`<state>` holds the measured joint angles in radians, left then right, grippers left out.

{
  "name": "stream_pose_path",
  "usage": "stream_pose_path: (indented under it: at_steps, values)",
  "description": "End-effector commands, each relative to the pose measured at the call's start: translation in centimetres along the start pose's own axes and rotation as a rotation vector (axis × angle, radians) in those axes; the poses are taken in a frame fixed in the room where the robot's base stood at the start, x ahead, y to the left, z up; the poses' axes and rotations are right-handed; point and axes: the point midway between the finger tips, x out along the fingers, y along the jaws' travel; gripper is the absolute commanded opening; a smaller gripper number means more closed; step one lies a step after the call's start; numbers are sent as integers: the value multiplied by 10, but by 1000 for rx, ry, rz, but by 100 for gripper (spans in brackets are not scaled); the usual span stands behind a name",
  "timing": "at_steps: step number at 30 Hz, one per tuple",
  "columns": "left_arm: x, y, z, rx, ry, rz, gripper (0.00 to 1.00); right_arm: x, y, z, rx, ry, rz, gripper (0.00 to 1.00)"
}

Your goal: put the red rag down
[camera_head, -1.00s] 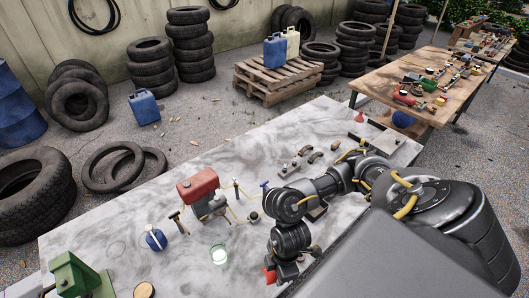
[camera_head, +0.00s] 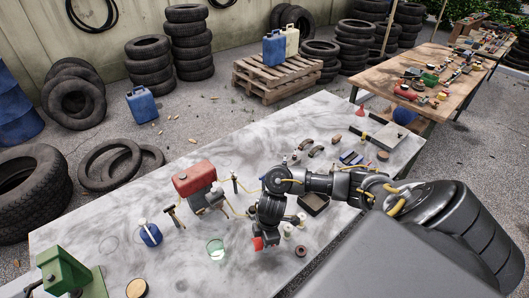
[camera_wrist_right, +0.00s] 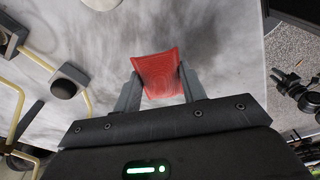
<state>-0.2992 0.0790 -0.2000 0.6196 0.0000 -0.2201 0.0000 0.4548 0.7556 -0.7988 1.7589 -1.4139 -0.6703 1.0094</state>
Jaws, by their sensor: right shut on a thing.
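The red rag (camera_wrist_right: 159,74) is between the two fingers of my right gripper (camera_wrist_right: 160,92) in the right wrist view, and the fingers are shut on it. In the head view the right gripper (camera_head: 263,240) points down over the pale worktable (camera_head: 110,220), with a small part of the rag (camera_head: 258,243) showing at its tip. Whether the rag touches the table surface I cannot tell. My left gripper is not in view.
A green-rimmed glass (camera_head: 216,249) stands left of the right gripper. A red-tanked compressor (camera_head: 194,178), a blue bottle (camera_head: 150,233) and a green machine (camera_head: 66,271) stand further left. Small round parts (camera_head: 300,250) lie just right of the gripper.

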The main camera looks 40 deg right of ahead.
Motion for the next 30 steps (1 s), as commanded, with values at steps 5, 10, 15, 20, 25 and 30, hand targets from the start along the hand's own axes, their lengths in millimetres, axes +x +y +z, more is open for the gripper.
stream_pose_path:
  at_steps: [5,10,15,20,25,30]
  values:
    - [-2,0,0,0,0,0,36,22,-3,3,1,-2,-5,16]
    - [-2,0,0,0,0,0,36,24,-2,3,-3,-2,-2,16]
    - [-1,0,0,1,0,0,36,26,-2,3,-2,-2,-3,16]
    - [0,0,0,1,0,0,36,27,-2,4,-1,-2,-2,51]
    - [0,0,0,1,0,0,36,27,-2,4,-1,-2,-2,63]
    - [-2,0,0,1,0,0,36,25,-2,3,-2,-1,-2,63]
